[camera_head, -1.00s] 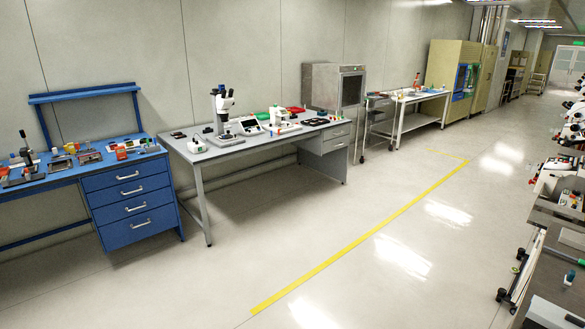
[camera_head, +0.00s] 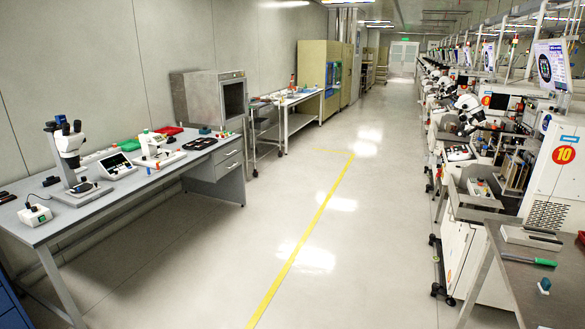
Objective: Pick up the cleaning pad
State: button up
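I cannot tell for sure which thing is the cleaning pad. On the grey table (camera_head: 500,285) at the lower right lie a flat light-grey block (camera_head: 531,237), a green-handled tool (camera_head: 540,262) and a small teal and white item (camera_head: 544,285). They are too small to identify with certainty. Small items also lie on the long grey bench at the left, too small to name as a pad. My gripper is not in view.
The left bench (camera_head: 95,215) holds a microscope (camera_head: 68,158), a white device (camera_head: 116,165) and trays. A steel oven (camera_head: 210,98) stands behind it. Machines (camera_head: 558,175) line the right side. The floor aisle (camera_head: 345,215) with its yellow line (camera_head: 300,240) is clear.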

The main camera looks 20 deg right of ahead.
aim_at(545, 284)
jog(key=i+l+z, duration=0.25)
jog(key=i+z, duration=0.15)
jog(key=i+l+z, duration=0.1)
jog(key=i+z, duration=0.75)
jog(key=i+j+z, duration=0.15)
jog(key=i+z, duration=0.25)
jog(key=i+l+z, duration=0.25)
jog(key=i+l, duration=0.15)
jog(key=i+l+z, duration=0.25)
jog(key=i, duration=0.3)
jog(key=i+l, duration=0.2)
